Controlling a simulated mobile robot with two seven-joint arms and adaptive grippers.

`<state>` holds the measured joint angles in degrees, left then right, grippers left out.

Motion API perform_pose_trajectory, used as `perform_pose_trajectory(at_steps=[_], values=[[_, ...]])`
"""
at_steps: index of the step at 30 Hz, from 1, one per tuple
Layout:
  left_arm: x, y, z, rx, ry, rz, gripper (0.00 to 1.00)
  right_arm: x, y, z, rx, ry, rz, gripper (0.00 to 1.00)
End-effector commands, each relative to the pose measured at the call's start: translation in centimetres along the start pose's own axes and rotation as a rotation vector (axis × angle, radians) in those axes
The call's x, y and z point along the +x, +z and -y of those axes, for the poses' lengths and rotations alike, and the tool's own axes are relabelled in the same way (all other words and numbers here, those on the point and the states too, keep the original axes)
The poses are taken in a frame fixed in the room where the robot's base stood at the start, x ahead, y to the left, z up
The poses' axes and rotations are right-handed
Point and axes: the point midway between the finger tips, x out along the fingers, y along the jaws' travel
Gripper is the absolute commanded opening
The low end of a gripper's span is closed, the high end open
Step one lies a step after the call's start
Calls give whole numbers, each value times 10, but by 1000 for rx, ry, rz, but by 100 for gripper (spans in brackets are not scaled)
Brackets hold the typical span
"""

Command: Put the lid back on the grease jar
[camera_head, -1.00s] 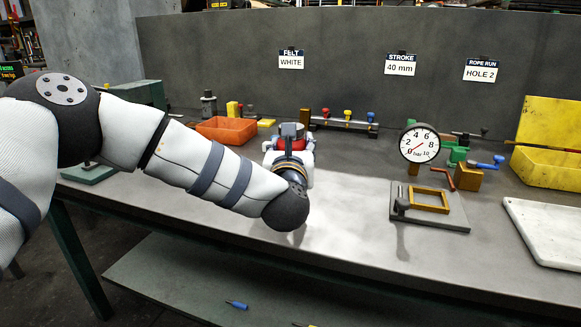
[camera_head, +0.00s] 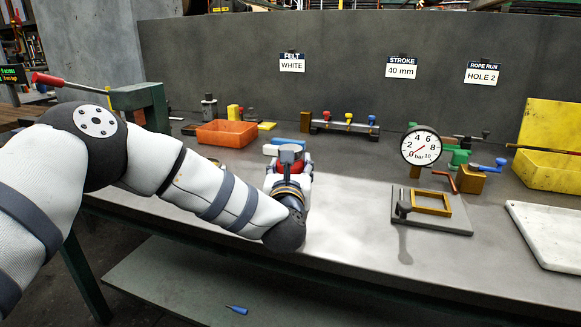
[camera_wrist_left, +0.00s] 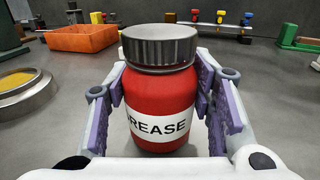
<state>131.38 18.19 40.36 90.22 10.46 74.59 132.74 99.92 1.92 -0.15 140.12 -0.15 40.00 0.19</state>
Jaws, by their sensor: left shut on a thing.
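The red grease jar (camera_wrist_left: 160,100) stands upright in the left wrist view, with a white label. The ribbed grey lid (camera_wrist_left: 160,48) sits level on top of it; I cannot tell whether it is screwed tight. My left gripper (camera_wrist_left: 162,95) is shut on the jar's body, one purple-padded finger on each side. In the camera_head view my left gripper (camera_head: 289,172) is over the bench, seen from behind; the jar (camera_head: 307,167) is mostly hidden by it. My right gripper is not in view.
A round grey dish with yellow contents (camera_wrist_left: 22,90) is left of the jar. An orange bin (camera_head: 226,133) and a rack with coloured knobs (camera_head: 342,127) stand behind. A gauge (camera_head: 420,146) and a plate with a wooden frame (camera_head: 432,212) are right. The front middle bench is clear.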

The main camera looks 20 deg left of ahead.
Motion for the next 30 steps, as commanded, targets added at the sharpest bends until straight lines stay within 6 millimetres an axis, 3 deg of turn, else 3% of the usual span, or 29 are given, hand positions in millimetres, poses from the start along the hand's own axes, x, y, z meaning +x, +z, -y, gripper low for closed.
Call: perform_pose_trajectory(at_steps=[4, 5, 7, 18, 30], values=[[0, -5, 0, -1, 0, -1, 0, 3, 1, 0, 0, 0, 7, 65], [0, -5, 0, 0, 0, -2, 56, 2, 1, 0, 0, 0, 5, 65], [0, -4, 0, 0, 0, -1, 69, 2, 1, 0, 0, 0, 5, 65], [-1, 4, 0, 0, -1, 2, 69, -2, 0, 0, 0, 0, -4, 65], [-89, 0, 1, -1, -3, -2, 69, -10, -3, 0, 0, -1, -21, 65]])
